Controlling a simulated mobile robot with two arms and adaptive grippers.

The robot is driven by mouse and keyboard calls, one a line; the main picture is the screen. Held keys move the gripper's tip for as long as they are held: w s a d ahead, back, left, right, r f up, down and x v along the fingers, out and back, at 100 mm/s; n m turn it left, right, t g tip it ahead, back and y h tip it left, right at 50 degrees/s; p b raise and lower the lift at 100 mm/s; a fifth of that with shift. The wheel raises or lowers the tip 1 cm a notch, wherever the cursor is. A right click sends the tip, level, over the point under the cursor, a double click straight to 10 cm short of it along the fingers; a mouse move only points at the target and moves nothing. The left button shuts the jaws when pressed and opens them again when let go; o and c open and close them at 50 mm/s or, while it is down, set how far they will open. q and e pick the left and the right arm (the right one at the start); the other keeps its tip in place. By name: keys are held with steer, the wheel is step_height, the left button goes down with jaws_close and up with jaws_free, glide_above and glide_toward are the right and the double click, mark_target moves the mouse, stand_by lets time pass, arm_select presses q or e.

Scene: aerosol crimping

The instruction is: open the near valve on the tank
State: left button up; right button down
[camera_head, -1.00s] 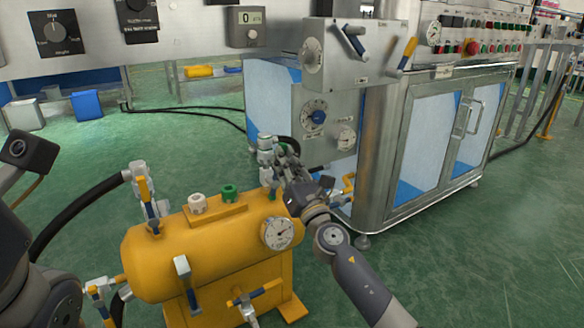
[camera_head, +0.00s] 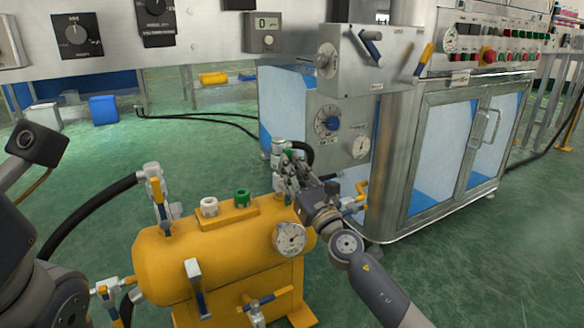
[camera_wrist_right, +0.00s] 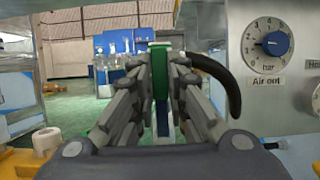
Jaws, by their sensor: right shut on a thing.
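The yellow tank (camera_head: 165,262) stands low in the middle of the head view, with a round gauge (camera_head: 289,238) on its near right end. My right gripper (camera_head: 283,165) is at the valve (camera_head: 278,147) behind the tank's right end. In the right wrist view its fingers (camera_wrist_right: 161,75) are shut on a green handle (camera_wrist_right: 159,72) that stands upright between them. The fingers hide much of the valve. A white-and-blue lever (camera_head: 196,285) and a yellow-and-blue handle (camera_head: 262,302) sit on the tank's near side. My left gripper is out of view.
A valve (camera_head: 155,185) with a black hose rises at the tank's left end. White (camera_head: 208,206) and green (camera_head: 242,197) caps sit on top. The steel machine (camera_head: 345,110) with dials stands close behind my right gripper.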

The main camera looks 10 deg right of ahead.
steer(key=c, duration=1.6)
jaws_free()
steer(key=shift+a+f, duration=0.1)
steer(key=shift+s, duration=0.15)
steer(key=v, duration=1.1)
steer(key=shift+s+d+f, duration=0.2)
steer(key=shift+s, duration=0.1)
